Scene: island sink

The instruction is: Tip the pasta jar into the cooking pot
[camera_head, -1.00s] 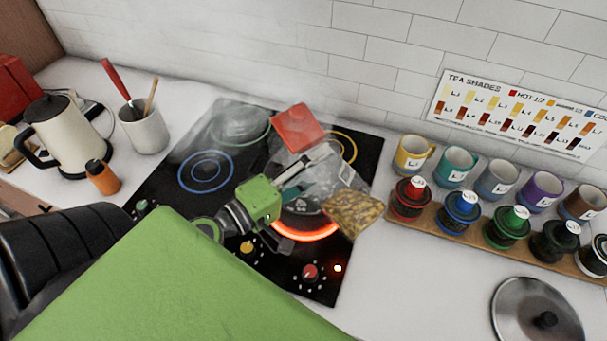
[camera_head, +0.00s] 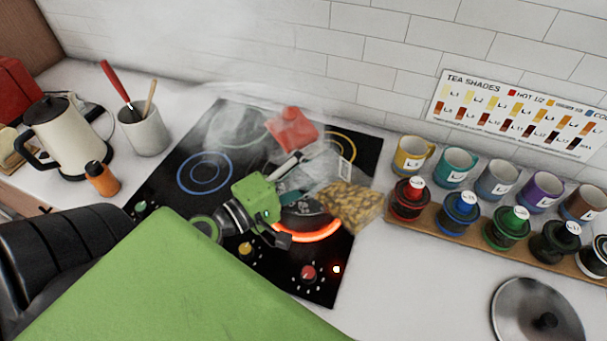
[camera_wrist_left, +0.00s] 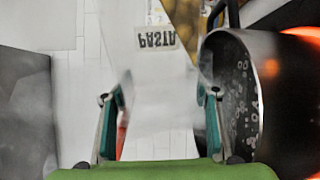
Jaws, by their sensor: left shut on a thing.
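The clear pasta jar (camera_head: 345,172) is held tilted in my left gripper (camera_head: 290,182), with yellow-brown pasta (camera_head: 350,204) gathered at its right-hand end. In the left wrist view my left gripper (camera_wrist_left: 160,100) has its fingers on both sides of the jar, whose upside-down PASTA label (camera_wrist_left: 157,38) faces the camera. The dark cooking pot (camera_head: 303,212) is under the gripper and jar, largely hidden by them, on a glowing burner. In the left wrist view the pot (camera_wrist_left: 225,100) shows bubbles inside, right of the gripper. My right gripper is not in view.
A red item (camera_head: 292,128) is behind the jar on the black hob (camera_head: 170,195). Mugs (camera_head: 455,165) and lidded jars on a wooden board (camera_head: 425,215) line the right side. A metal lid (camera_head: 538,312) lies at lower right. A kettle (camera_head: 62,135) stands left.

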